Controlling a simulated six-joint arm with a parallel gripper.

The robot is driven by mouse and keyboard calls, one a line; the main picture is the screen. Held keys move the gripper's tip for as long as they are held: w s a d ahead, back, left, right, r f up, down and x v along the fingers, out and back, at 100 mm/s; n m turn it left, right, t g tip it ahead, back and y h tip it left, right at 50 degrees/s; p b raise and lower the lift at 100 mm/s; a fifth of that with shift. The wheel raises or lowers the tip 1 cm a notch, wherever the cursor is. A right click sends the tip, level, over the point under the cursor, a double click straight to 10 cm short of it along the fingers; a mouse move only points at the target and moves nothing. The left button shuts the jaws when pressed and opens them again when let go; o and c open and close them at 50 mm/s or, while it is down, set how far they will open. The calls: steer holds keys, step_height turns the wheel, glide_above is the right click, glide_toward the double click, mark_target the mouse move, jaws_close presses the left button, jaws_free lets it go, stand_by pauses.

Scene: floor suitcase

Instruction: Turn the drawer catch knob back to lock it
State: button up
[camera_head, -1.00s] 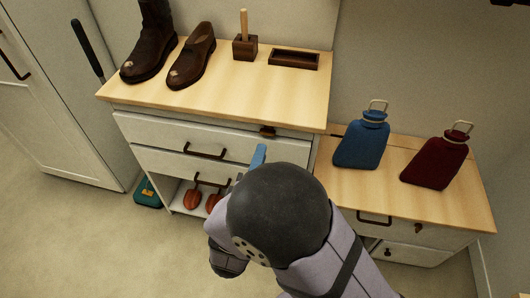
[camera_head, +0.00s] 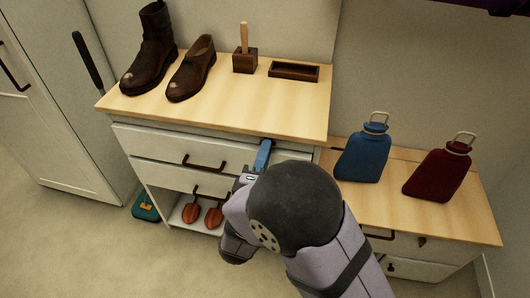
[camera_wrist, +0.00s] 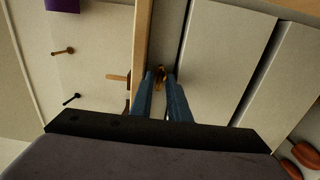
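The drawer catch knob (camera_wrist: 160,71) is a small bronze piece on the pale front of the taller cabinet. In the wrist view it lies between the tips of my gripper's blue fingers (camera_wrist: 160,78); I cannot tell whether they touch it. In the head view my gripper (camera_head: 264,152) reaches the right end of the top drawer (camera_head: 160,147), just under the wooden top, and mostly hides the knob. The fingers stand apart with a narrow gap. The top drawer looks closed.
The wooden top (camera_head: 225,95) holds brown shoes, a block with a wooden handle (camera_head: 244,60) and a tray (camera_head: 293,71). A lower cabinet to the right bears a blue bottle (camera_head: 362,152) and a dark red bottle (camera_head: 437,175). Orange-brown items (camera_head: 191,213) lie on the open shelf.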

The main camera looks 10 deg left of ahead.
steer(key=shift+w, duration=0.25)
jaws_close()
steer(key=shift+m, duration=0.3)
steer(key=shift+m+b, duration=0.95)
steer(key=shift+m, duration=7.75)
